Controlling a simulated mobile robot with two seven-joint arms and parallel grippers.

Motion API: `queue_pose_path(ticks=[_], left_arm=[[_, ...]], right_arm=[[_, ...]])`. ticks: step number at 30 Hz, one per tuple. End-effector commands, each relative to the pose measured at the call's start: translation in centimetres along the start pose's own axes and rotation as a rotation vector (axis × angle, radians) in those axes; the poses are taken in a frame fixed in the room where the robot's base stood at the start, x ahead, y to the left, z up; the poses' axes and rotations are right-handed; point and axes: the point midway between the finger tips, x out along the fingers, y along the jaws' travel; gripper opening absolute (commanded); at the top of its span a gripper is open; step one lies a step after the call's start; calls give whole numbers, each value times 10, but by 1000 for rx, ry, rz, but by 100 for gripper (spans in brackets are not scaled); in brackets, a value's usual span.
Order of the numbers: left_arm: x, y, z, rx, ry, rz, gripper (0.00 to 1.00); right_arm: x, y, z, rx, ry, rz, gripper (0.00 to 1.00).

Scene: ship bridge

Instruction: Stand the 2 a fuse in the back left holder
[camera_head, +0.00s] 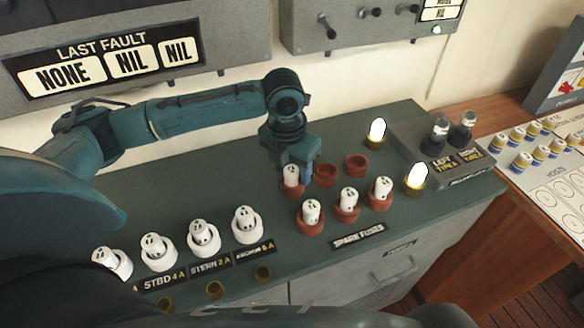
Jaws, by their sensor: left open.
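Red-brown spare fuse holders stand in two rows behind the "SPARE FUSES" label (358,237). A white fuse (291,176) stands upright at the back left holder (292,190); its rating is too small to read. My left gripper (291,163) is open, pointing down right over this fuse, with its fingertips close to the fuse top; I cannot tell if they touch it. The back middle holder (325,175) and back right holder (356,166) are empty. Three white fuses stand in the front row: left (311,211), middle (348,197), right (381,187). My right gripper is not in view.
White holders with fuses line the panel's left front, including the STERN 2 A one (204,236). Two lit lamps (377,131) (417,176) stand to the right, beside a grey box (455,167) with dark knobs. A wall box (130,55) hangs behind my arm.

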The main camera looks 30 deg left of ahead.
Motion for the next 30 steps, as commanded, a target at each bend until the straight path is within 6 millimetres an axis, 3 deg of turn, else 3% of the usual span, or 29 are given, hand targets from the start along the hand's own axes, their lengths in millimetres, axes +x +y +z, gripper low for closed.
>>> queue_pose_path(ticks=[16, 21, 30], left_arm=[[-104, 0, 1, 0, -4, 0, 51], [-119, 0, 1, -1, -1, 1, 51], [-122, 0, 0, -1, 0, 0, 51]], right_arm=[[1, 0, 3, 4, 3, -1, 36], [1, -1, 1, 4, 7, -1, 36], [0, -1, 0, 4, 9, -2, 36]])
